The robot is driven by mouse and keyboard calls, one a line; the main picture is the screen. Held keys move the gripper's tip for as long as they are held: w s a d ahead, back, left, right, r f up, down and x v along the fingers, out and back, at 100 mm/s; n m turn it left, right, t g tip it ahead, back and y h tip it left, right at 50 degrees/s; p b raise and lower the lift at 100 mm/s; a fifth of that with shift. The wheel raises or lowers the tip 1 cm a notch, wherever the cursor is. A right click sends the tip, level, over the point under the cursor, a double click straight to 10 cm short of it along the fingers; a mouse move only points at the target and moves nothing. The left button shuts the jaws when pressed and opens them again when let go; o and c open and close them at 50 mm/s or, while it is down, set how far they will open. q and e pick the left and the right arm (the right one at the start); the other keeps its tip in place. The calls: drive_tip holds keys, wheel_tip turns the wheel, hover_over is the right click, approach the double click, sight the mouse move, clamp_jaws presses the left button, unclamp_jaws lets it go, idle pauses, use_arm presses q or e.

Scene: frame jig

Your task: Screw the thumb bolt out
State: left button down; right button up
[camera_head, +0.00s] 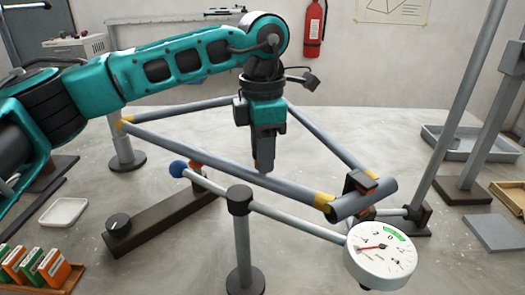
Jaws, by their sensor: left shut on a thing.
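My left gripper (265,168) points straight down over the middle of the jig, with its tips at the front grey tube (200,146) of a frame with yellow joints. It is shut on the tube, as far as I can tell; the fingers hide the contact. No thumb bolt shows clearly. A round black knob with a white mark (118,223) sits at the near left end of a dark brown bar (155,219), well to the left of the gripper. It may be the thumb bolt. My right gripper is not in view.
A round dial gauge (380,255) stands at the front right. A white dish (64,212) and a box of colored packs (38,270) are at left. A grey tray (470,143) is at right.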

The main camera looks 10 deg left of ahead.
use_arm(q)
drive_tip(key=n, duration=0.5)
drive_tip(key=shift+n, duration=0.3)
drive_tip(key=n, duration=0.5)
drive_tip(key=shift+n, duration=0.3)
drive_tip(key=n, duration=0.5)
drive_tip(key=shift+f+b, duration=0.1)
drive_tip(key=shift+b, duration=0.3)
drive_tip(key=n, duration=0.6)
drive_tip(key=c, duration=0.8)
unclamp_jaws()
wheel_tip(320, 180, up, 13)
drive_tip(key=p, duration=0.1)
